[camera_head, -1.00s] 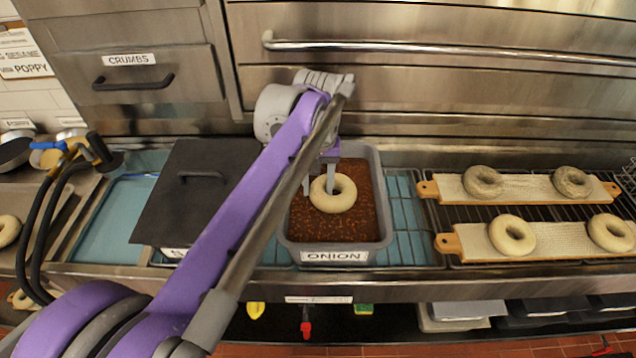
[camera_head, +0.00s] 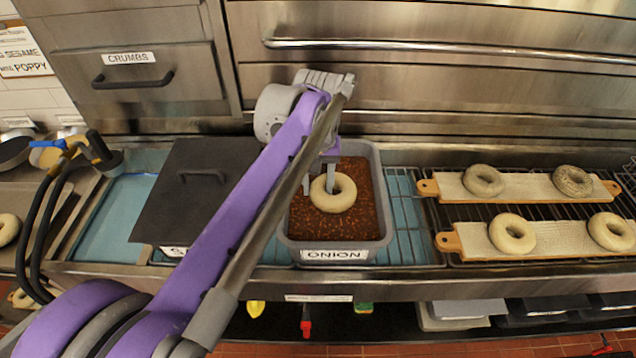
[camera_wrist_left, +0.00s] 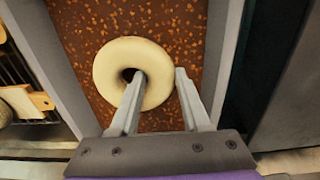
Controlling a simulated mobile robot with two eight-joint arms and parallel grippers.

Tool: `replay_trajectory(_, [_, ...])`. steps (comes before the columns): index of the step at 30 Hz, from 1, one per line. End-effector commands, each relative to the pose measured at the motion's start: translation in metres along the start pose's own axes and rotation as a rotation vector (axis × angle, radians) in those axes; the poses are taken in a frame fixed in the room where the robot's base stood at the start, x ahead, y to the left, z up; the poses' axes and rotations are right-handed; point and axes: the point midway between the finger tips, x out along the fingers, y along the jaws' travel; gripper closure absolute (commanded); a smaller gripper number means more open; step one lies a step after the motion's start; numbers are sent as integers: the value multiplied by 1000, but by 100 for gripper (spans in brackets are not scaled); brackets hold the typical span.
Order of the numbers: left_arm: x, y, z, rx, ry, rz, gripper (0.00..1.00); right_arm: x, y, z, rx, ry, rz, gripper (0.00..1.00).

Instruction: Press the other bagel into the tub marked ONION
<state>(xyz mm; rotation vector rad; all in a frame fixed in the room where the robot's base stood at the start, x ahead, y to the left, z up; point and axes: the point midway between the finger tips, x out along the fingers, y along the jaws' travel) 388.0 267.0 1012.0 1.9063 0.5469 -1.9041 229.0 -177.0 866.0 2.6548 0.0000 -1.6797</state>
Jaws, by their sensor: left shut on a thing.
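The tub marked ONION (camera_head: 296,247) is grey, open and holds a layer of brown flecked topping (camera_head: 345,228). A pale plain bagel (camera_head: 343,202) is inside the tub at the topping, and it fills much of the left wrist view (camera_wrist_left: 108,68). My left gripper (camera_head: 318,188) reaches down into the tub and is shut on this bagel's ring. In the left wrist view (camera_wrist_left: 160,76) one finger is in the bagel's hole and the other is at its outer side. Whether the bagel touches the topping is hard to tell. My right gripper is out of view.
A dark lidded tub (camera_head: 205,170) stands left of the ONION tub, partly behind my left arm. At the right, a back board (camera_head: 530,186) and a front board (camera_head: 470,240) carry bagels on a rack. A hose sprayer (camera_head: 95,150) stands at the left.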

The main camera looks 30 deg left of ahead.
Motion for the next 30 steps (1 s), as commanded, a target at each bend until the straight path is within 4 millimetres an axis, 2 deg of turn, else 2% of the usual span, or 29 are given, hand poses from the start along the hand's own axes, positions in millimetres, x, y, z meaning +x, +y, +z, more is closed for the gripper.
replay_trajectory(5, [-6, 0, 0, 0, 0, 0, 100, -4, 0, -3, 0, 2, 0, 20])
replay_trajectory(30, [-74, 0, 0, 0, 1, 1, 100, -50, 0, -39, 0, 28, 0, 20])
